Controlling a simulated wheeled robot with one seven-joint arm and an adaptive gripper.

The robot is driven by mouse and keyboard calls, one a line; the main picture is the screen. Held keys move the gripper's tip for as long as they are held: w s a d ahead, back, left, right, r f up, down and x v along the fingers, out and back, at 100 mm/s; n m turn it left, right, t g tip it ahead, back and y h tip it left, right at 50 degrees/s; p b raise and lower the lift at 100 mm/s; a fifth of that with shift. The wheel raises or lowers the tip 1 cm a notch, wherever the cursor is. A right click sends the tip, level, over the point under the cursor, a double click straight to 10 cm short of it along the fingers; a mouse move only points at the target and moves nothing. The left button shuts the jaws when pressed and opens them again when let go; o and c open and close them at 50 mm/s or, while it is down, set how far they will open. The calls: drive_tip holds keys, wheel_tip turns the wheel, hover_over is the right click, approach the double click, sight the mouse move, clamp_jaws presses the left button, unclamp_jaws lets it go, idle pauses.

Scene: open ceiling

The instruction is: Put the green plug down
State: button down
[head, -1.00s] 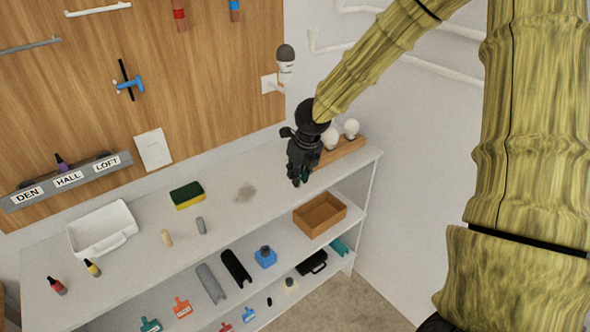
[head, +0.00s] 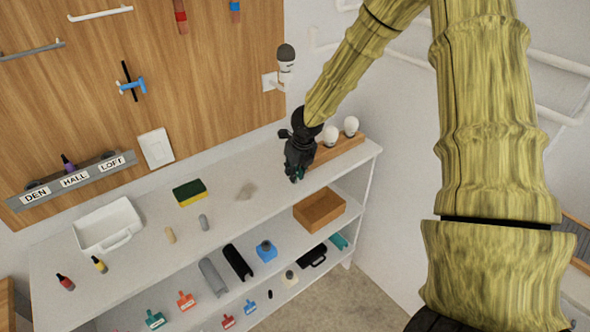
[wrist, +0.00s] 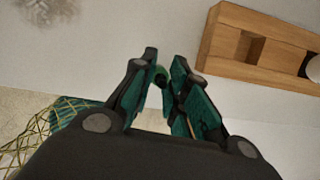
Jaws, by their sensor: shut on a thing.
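My gripper (head: 297,174) is over the right part of the white shelf's top, just left of the wooden bulb rack. In the wrist view its dark fingers with teal pads (wrist: 160,82) are close together around a small green piece, the green plug (wrist: 161,75). Most of the plug is hidden by the fingers. A bit of green shows at the fingertips in the head view. I cannot tell whether the plug touches the shelf top (head: 240,217).
The wooden rack (wrist: 225,55) with white bulbs (head: 351,126) stands close on the right. A dark smudge (head: 247,191) marks clear shelf top to the left. A sponge (head: 189,192), a white tray (head: 92,243) and small bottles lie further left. A brown box (head: 320,222) is below.

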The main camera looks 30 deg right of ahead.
drive_tip(key=shift+f, duration=0.15)
drive_tip(key=c, duration=1.4)
unclamp_jaws()
drive_tip(key=shift+r, duration=0.5)
drive_tip(key=shift+b+v, duration=0.85)
drive_tip(key=shift+v, duration=4.85)
